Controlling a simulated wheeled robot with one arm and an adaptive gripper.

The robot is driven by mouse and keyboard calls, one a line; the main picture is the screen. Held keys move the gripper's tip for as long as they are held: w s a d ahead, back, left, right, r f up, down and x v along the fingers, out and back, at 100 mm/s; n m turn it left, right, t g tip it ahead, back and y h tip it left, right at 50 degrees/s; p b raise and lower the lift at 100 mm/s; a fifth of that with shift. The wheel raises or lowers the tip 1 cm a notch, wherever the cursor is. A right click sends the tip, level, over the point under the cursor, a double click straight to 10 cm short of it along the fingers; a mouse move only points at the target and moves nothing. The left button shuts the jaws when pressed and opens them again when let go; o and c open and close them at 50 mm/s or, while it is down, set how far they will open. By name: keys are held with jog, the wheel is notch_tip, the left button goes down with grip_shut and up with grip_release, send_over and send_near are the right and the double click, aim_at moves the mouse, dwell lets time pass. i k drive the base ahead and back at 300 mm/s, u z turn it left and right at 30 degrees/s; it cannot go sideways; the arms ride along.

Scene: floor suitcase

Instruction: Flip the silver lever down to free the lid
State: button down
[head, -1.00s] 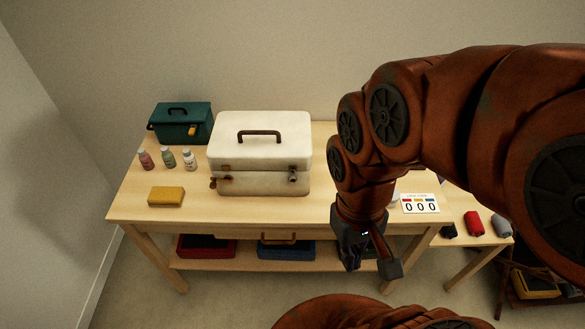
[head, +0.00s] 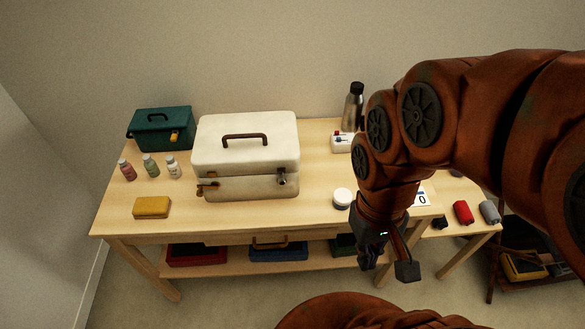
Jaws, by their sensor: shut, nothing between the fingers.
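A white case (head: 247,147) with a dark brown handle on its lid stands on the wooden table. The lid sits on the lower part, with a dark seam between them. On its front are a brownish latch (head: 208,187) at the left and a small greyish metal latch (head: 283,181) at the right. The greyish one looks like the silver lever, but its exact position is too small to tell. My gripper (head: 388,266) is shut and empty, pointing down at the table's front edge, well to the right of the case and touching nothing.
A green toolbox (head: 160,129), small bottles (head: 150,165) and a yellow block (head: 152,207) are left of the case. A white round jar (head: 342,198), a white box with a red button (head: 341,144) and a steel flask (head: 353,106) stand to its right.

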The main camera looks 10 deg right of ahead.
aim_at(282, 180)
jog(key=z, duration=0.6)
jog(key=k, duration=1.15)
jog(key=u, duration=2.15)
jog(key=i, duration=0.5)
jog(key=z, duration=0.1)
